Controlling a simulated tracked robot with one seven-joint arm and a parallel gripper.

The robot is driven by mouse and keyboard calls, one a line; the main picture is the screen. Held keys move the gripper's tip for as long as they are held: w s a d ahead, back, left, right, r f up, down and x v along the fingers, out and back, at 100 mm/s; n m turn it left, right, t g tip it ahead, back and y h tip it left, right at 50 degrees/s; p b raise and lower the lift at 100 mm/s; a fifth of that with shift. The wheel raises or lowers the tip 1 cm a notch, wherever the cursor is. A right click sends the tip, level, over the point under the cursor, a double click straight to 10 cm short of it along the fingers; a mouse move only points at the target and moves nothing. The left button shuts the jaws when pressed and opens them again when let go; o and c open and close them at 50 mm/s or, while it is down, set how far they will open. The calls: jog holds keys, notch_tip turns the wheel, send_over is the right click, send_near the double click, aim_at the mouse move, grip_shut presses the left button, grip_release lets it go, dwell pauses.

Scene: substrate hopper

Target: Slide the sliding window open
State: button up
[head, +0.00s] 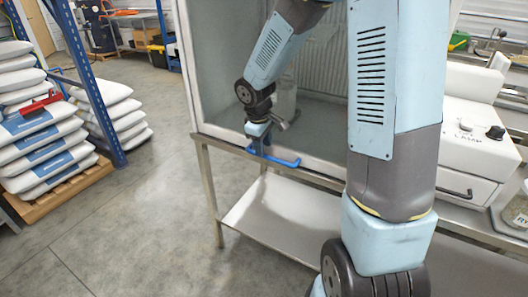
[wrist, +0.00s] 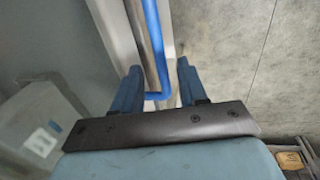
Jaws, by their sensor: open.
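The sliding window (head: 222,85) is a clear pane in the light-framed front of a cabinet. Its lower edge sits low, close to the cabinet's bottom sill, in the head view. A blue bar handle (head: 284,161) runs along that lower edge and also shows in the wrist view (wrist: 152,35). My gripper (head: 258,146) is at the handle. In the wrist view my gripper (wrist: 158,82) has its two blue fingers apart, with the handle's bent end between them. Gaps show beside the bar, and I cannot tell whether either finger touches it.
A pale container (head: 284,100) stands behind the pane. The cabinet rests on a steel table (head: 285,210) with a lower shelf. A white drawer unit (head: 475,150) is at the right. Stacked sacks (head: 45,150) and a blue rack post (head: 95,75) are at the left. The floor between is clear.

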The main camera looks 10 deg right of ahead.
jog(key=shift+w+d+f, duration=0.1)
jog(key=shift+w+f, duration=0.05)
jog(key=shift+f, duration=0.7)
jog(key=shift+w+d+f, duration=0.1)
jog(key=shift+f, duration=0.75)
grip_shut()
